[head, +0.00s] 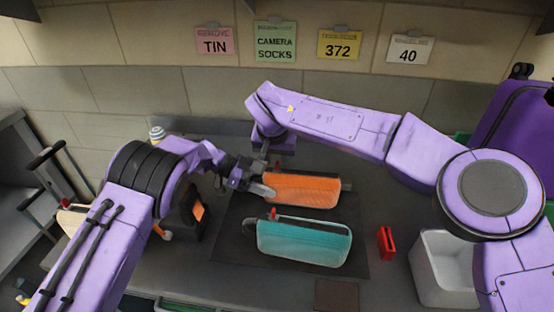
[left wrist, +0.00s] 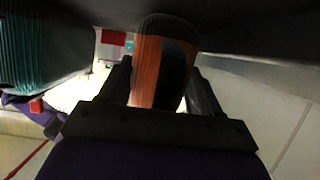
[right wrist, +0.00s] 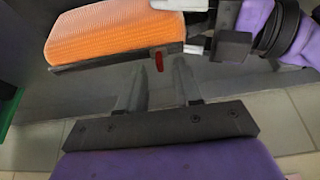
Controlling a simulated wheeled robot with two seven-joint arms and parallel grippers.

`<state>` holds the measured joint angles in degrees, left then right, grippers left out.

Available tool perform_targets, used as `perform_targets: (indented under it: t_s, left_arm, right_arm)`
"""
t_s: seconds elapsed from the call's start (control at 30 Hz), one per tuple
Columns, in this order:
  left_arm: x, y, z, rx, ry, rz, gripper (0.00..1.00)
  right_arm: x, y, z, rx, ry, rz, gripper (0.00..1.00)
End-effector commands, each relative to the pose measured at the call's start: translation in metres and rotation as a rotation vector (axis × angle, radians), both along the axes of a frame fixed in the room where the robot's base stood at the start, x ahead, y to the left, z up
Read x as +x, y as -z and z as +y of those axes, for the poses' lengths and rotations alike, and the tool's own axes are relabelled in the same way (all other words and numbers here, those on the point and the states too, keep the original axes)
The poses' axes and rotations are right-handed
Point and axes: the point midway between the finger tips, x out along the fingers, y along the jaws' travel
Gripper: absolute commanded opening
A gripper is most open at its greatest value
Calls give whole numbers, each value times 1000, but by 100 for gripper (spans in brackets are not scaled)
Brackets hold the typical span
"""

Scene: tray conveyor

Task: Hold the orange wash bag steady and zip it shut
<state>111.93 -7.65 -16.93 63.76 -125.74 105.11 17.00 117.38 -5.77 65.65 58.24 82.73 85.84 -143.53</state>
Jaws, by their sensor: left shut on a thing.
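The orange wash bag (head: 302,190) lies on a dark mat, its long side running left to right. It also shows in the left wrist view (left wrist: 148,75) and right wrist view (right wrist: 115,32). My left gripper (head: 262,188) is shut on the bag's left end. A small red zip pull (right wrist: 158,60) hangs at the bag's edge near that end. My right gripper (right wrist: 158,75) is open and empty behind the bag, the pull just beyond and between its fingertips. In the head view my right arm partly hides this area. How far the zip is closed cannot be told.
A teal bag (head: 305,240) lies in front of the orange one on the mat (head: 230,250). A red item (head: 386,242) and a white bin (head: 440,270) stand to the right. A dark stand (head: 190,210) is at left. A wall is behind.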

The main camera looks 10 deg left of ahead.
Motion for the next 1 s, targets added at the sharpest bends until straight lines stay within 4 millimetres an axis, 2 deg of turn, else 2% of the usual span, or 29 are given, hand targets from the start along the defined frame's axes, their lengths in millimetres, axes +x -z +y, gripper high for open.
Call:
perform_targets:
  t_s: [0.1,0.37,0.4,0.5,1.0]
  left_arm:
    - [0,0,0,-1,0,-1,15]
    - [0,0,0,-1,0,-1,15]
    - [0,0,-1,-1,0,-1,15]
    - [0,0,-1,-1,0,-1,15]
    - [0,0,0,-1,-1,-1,15]
  right_arm:
    - [4,11,0,0,0,1,34]
    - [5,13,0,0,-1,-1,34]
    - [5,13,0,0,-1,-1,31]
    - [5,13,0,0,-1,-1,0]
    - [5,13,0,0,-1,-1,0]
